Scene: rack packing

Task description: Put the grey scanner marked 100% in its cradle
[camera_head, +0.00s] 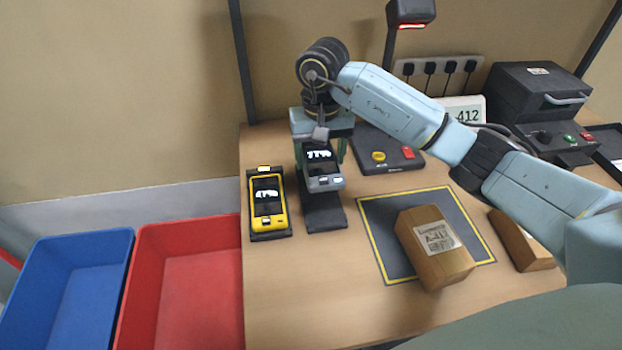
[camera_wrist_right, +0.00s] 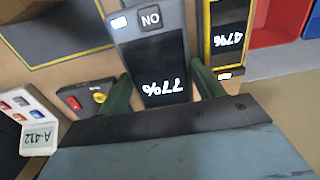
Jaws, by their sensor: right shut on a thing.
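The grey scanner (camera_head: 323,180) reads 77% on its screen, not 100%. I cannot tell whether the scanner touches the cradle. A yellow scanner (camera_head: 267,200), reading 47%, sits in another dark cradle (camera_head: 270,236) to the left. My left gripper is not in view.
A cardboard box (camera_head: 435,262) stands on the yellow-edged dark mat (camera_head: 378,225); another box (camera_head: 521,240) lies right. A button panel (camera_head: 385,158) and a dark printer-like machine (camera_head: 540,105) are behind. Blue (camera_head: 70,290) and red (camera_head: 190,290) bins stand left of the table.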

